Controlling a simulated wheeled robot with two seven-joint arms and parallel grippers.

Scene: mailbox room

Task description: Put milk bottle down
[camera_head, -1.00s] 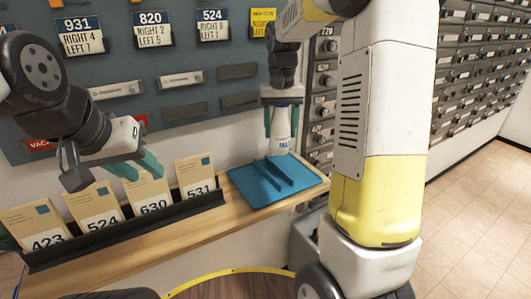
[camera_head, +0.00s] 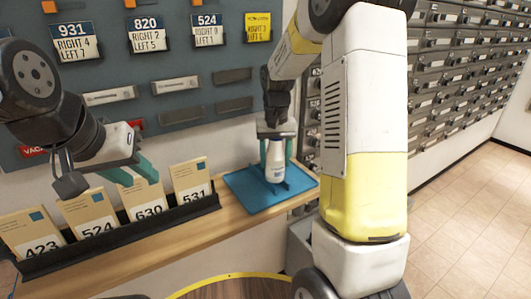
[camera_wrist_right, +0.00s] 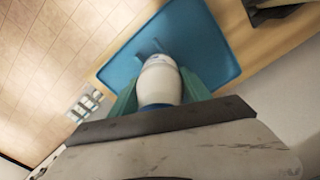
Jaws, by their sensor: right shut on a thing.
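A white milk bottle (camera_head: 275,162) is upright over the blue tray (camera_head: 243,192) on the wooden shelf. My right gripper (camera_head: 275,150) is shut on the bottle from above, with a green finger on each side. In the right wrist view the bottle (camera_wrist_right: 160,82) sits between the fingers, with the tray (camera_wrist_right: 213,50) beyond it. I cannot tell whether its base touches the tray. My left gripper (camera_head: 138,172) is empty, its green fingers apart above the envelopes.
A black rack (camera_head: 110,238) on the shelf holds several numbered envelopes (camera_head: 140,200). A dark board (camera_head: 190,75) with number cards and slots stands behind the shelf. Metal mailboxes (camera_head: 455,75) line the right wall.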

